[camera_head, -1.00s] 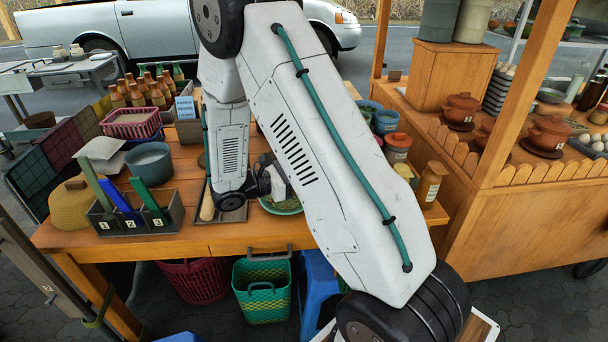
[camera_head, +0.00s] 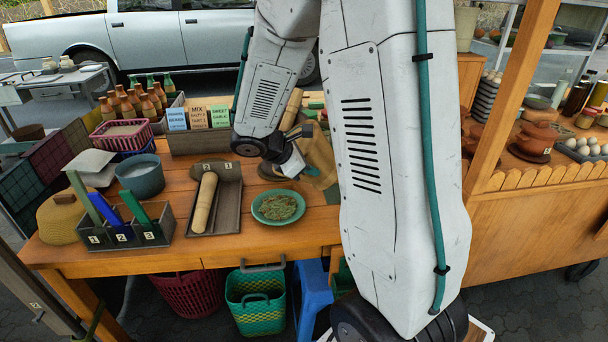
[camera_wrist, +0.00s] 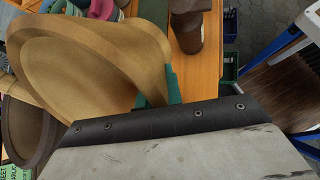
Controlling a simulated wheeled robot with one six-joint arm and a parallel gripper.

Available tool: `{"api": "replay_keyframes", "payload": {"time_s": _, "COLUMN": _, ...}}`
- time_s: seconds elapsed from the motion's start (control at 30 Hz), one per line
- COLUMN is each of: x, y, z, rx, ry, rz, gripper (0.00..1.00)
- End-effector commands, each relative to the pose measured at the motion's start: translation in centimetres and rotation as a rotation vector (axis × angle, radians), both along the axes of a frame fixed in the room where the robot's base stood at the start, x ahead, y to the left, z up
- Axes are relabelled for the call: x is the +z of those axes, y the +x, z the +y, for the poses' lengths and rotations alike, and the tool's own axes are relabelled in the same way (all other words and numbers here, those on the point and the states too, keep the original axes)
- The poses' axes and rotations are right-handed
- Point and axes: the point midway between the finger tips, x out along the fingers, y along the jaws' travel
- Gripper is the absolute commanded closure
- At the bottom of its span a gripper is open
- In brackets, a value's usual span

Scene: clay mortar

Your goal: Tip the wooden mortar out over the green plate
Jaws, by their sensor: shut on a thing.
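The tan wooden mortar (camera_head: 320,155) is held by my gripper (camera_head: 290,155) to the right of and behind the green plate, partly hidden by my arm. In the wrist view the mortar (camera_wrist: 130,45) is tilted, its wide mouth facing left, with the green fingers (camera_wrist: 158,92) at its narrower part. No food shows in the visible part of its bowl. The green plate (camera_head: 257,217) lies flat on the table with a heap of green food (camera_head: 278,206) on it. My gripper is apart from the plate.
A wooden pestle (camera_head: 204,203) lies on a dark tray (camera_head: 225,218) left of the plate. A numbered caddy (camera_head: 150,235) stands further left. A dark brown round vessel (camera_wrist: 22,132) is beside the mortar in the wrist view. The table front near the plate is clear.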

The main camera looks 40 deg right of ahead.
Motion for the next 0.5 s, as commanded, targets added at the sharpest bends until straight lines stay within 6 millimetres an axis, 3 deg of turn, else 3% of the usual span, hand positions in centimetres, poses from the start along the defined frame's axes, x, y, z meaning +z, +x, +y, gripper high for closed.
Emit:
{"api": "replay_keyframes", "payload": {"time_s": 0.3, "x": -1.0, "y": 0.1, "z": 0.1, "rx": -0.006, "ry": 0.348, "rz": -0.230, "gripper": 1.00}}
{"api": "replay_keyframes", "payload": {"time_s": 0.5, "x": -1.5, "y": 0.3, "z": 0.2, "rx": -0.005, "ry": 0.489, "rz": -0.322, "gripper": 1.00}}
